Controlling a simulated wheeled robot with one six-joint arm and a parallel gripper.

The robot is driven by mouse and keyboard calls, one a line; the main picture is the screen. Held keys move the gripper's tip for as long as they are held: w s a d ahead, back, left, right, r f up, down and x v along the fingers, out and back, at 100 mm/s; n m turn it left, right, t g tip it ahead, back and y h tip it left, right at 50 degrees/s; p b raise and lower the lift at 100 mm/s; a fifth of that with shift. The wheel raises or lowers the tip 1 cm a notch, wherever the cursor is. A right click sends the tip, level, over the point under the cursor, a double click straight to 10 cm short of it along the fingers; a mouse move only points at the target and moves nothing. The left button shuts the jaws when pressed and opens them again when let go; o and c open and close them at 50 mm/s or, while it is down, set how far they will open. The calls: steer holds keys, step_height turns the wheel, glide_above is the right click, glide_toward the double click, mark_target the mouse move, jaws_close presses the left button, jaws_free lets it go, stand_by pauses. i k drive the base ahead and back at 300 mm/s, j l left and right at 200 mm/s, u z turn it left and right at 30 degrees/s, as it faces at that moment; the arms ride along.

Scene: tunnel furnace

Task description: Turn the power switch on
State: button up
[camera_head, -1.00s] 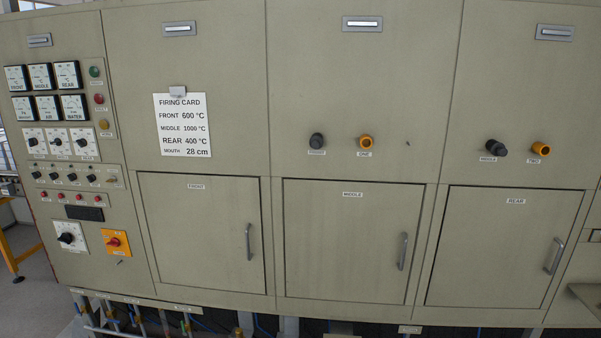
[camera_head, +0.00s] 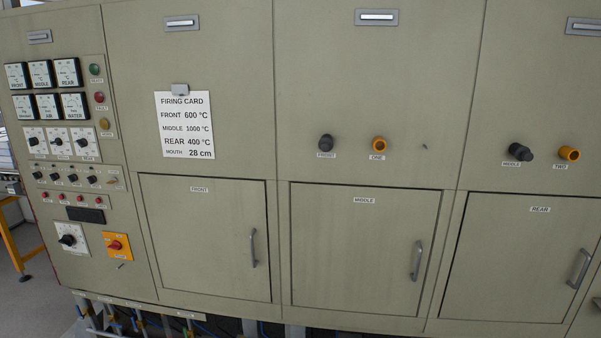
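A small toggle (camera_head: 112,182) sits higher up at the right end of the row of black knobs. My gripper is not in this view.
A firing card (camera_head: 185,125) hangs right of the panel. Three cabinet doors marked front (camera_head: 200,240), middle (camera_head: 350,250) and rear (camera_head: 515,260) have protruding handles. Black and orange knobs stick out above them. Pipes (camera_head: 110,315) run below the panel. Floor shows at far left.

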mark_target(116, 245)
steer(key=i+l+z, duration=0.1)
steer(key=l, duration=0.15)
steer(key=j+z, duration=0.2)
steer(key=l+z, duration=0.15)
steer(key=k, duration=0.1)
steer(key=u, duration=1.9)
